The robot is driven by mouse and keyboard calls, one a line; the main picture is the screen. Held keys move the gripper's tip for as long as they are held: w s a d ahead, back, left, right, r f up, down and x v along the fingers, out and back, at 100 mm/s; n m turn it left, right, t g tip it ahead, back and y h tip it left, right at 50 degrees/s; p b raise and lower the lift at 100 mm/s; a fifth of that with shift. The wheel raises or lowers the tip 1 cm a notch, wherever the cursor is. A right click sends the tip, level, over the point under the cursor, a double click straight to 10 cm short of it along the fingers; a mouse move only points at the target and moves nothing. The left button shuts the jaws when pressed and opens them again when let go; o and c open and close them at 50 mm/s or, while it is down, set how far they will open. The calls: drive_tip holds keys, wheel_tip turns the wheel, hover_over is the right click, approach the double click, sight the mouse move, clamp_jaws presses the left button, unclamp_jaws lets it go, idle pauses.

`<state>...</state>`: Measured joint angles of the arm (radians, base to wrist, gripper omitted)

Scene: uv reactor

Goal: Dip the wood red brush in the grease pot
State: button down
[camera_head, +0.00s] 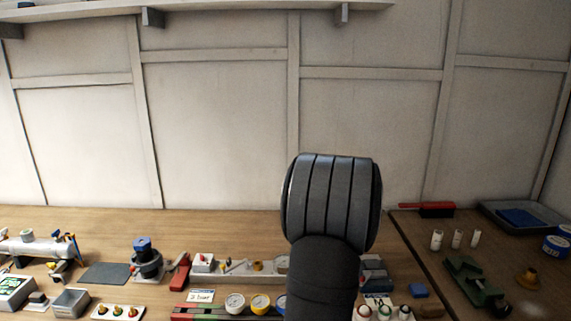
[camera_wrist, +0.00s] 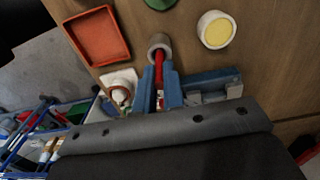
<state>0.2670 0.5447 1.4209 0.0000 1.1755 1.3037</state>
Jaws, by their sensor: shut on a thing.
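In the wrist view my gripper (camera_wrist: 160,84) has its blue fingers closed on a slim red handle (camera_wrist: 159,66), which I take for the wood red brush. The handle's far end meets a round grey cup-like piece (camera_wrist: 158,40). I cannot tell whether the handle goes into it, stands over it or is joined to it. A white round pot with a yellow top surface (camera_wrist: 216,30), which looks like the grease pot, stands on the wood to the right, apart from the handle. Bristles are not clearly visible. In the head view my arm hides the gripper and the brush.
A red square tray (camera_wrist: 98,36) and a green round thing (camera_wrist: 160,3) lie near in the wrist view. A blue rack (camera_wrist: 30,128) is lower left. In the head view a red-handled brush (camera_head: 428,209) lies near a grey tray (camera_head: 492,213) at right.

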drive_tip(key=shift+r, duration=2.6)
drive_tip(key=w+a+r+h, duration=0.2)
drive_tip(key=w+a+h, duration=0.45)
drive_tip(key=w, duration=0.25)
drive_tip(key=shift+s+d+f, duration=0.1)
drive_tip(key=shift+d+f, duration=0.05)
drive_tip(key=shift+f, duration=0.8)
drive_tip(key=shift+s+d+f, duration=0.1)
drive_tip(key=shift+d+f, duration=0.05)
drive_tip(key=shift+f, duration=0.8)
drive_tip(key=shift+s+d+f, duration=0.1)
drive_tip(key=shift+d+f, duration=0.05)
drive_tip(key=shift+f, duration=0.8)
drive_tip(key=shift+f, duration=0.35)
wheel_tip(320, 180, up, 7)
